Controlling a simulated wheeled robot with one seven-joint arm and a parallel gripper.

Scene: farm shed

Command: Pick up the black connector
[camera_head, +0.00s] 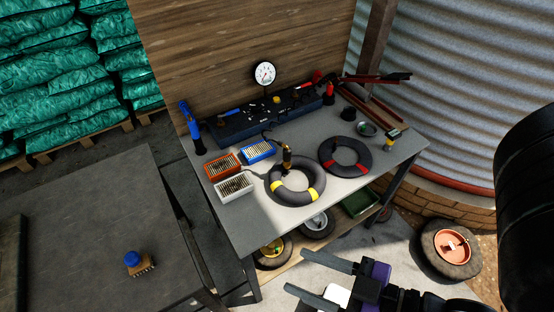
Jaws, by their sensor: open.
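A small black cylindrical piece (348,114) stands on the right part of the grey workbench (262,226), behind the right-hand ring tube. It may be the black connector, but it is too small to be sure. My gripper (297,272) is at the bottom of the view, in front of the workbench and well away from this piece. Its two grey fingers point left and are spread apart, with nothing seen held between them.
Two black ring tubes (274,178) (326,171), several small boxes (233,187), a dark tool tray (235,128) and a gauge (264,74) crowd the workbench. A dark table (80,215) stands left, bearing a blue-topped brush (133,260). Wheels (432,250) lie below.

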